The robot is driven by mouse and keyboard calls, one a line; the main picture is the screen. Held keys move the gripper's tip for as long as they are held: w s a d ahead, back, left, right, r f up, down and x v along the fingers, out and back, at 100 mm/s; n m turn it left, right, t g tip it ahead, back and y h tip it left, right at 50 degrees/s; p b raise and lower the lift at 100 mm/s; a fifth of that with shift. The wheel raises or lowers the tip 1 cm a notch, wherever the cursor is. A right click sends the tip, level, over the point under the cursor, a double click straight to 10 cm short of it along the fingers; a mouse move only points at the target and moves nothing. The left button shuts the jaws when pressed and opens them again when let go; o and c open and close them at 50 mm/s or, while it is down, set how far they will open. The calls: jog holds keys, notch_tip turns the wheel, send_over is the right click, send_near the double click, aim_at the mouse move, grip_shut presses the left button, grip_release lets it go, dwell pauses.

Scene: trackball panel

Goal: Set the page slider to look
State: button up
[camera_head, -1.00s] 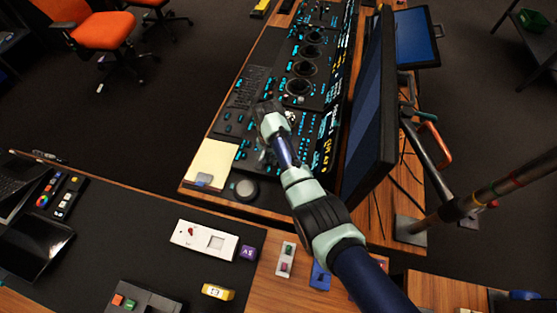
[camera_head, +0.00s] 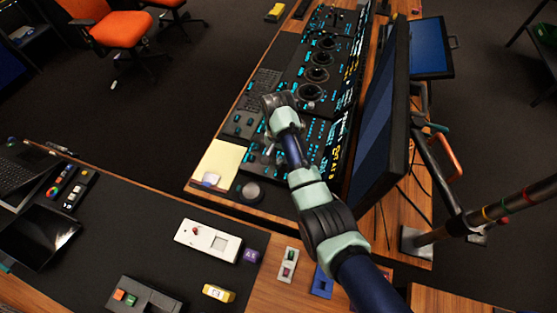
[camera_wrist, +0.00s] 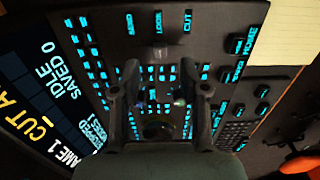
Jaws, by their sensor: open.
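The dark control panel (camera_head: 296,76) with cyan-lit keys lies on the wooden desk. I cannot make out a page label or the slider's setting. My gripper (camera_wrist: 159,72) is open and empty over the panel's lit keys, below that row in the wrist view. A dark round part (camera_wrist: 158,130) shows between the finger bases.
A large monitor (camera_head: 381,130) stands close along the panel's right side. A yellow paper pad (camera_head: 219,160) and a round knob (camera_head: 250,191) lie at the panel's near end. Several dark round dials (camera_head: 318,75) line its far part. A white box (camera_head: 207,240) sits on the nearer desk.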

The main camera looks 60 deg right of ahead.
aim_at(278, 163)
notch_tip(278, 163, up, 8)
jog(key=shift+f, duration=0.25)
dwell(0.4)
